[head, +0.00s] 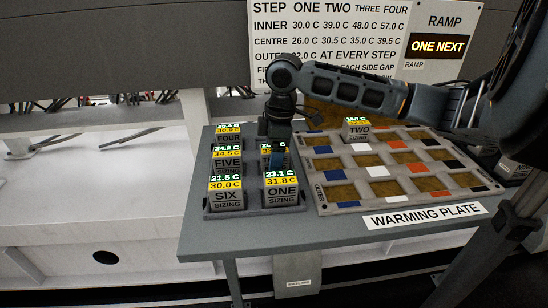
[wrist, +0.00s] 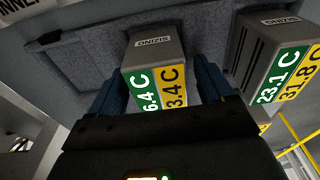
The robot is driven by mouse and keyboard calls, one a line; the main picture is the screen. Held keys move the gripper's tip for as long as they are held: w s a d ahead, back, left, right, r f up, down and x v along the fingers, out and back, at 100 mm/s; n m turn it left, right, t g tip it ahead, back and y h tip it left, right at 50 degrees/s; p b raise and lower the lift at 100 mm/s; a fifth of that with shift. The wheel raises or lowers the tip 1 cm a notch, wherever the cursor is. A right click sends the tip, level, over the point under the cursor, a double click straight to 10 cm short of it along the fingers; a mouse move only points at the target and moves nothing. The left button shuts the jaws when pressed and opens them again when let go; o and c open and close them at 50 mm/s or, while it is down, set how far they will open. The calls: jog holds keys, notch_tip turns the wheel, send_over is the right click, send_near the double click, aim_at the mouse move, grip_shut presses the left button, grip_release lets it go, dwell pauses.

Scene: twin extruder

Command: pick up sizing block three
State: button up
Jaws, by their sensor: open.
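A grey sizing block (wrist: 156,50) with green and yellow readouts, partly legible as 6.4 C and 3.4 C, stands in the wrist view. Its number cannot be read. In the head view it is mostly hidden behind my gripper (head: 277,160), in the right column of the dark tray (head: 253,211), behind block ONE (head: 281,195). My gripper is open, with its blue fingers on either side of the block; I cannot tell whether they touch it. Block ONE also shows at the right in the wrist view (wrist: 265,55), close to the right finger.
Blocks FOUR (head: 229,138), FIVE (head: 227,164) and SIX (head: 226,196) fill the tray's left column. Block TWO (head: 357,131) stands on the warming plate (head: 350,207), whose other visible cells hold no blocks. A sign board (head: 325,50) stands behind the table. An empty tray area lies left of the block in the wrist view.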

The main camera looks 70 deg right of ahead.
jog(key=shift+c, duration=0.3)
jog(key=c, duration=1.3)
jog(key=shift+r, duration=0.4)
jog(key=r, duration=0.2)
jog(key=s+r+b, duration=0.1)
jog(key=shift+d+r, duration=0.3)
jog(key=shift+r, duration=0.05)
jog(key=s+d+r, duration=0.1)
jog(key=s+r, duration=0.1)
jog(key=s, duration=0.1)
jog(key=s+d+r, duration=0.2)
jog(key=s, duration=0.1)
jog(key=s+d+r+b, duration=0.1)
jog(key=s+r, duration=0.1)
jog(key=s, duration=0.1)
jog(key=shift+s+d+r, duration=0.25)
jog(key=shift+s+d, duration=0.05)
jog(key=shift+d, duration=0.05)
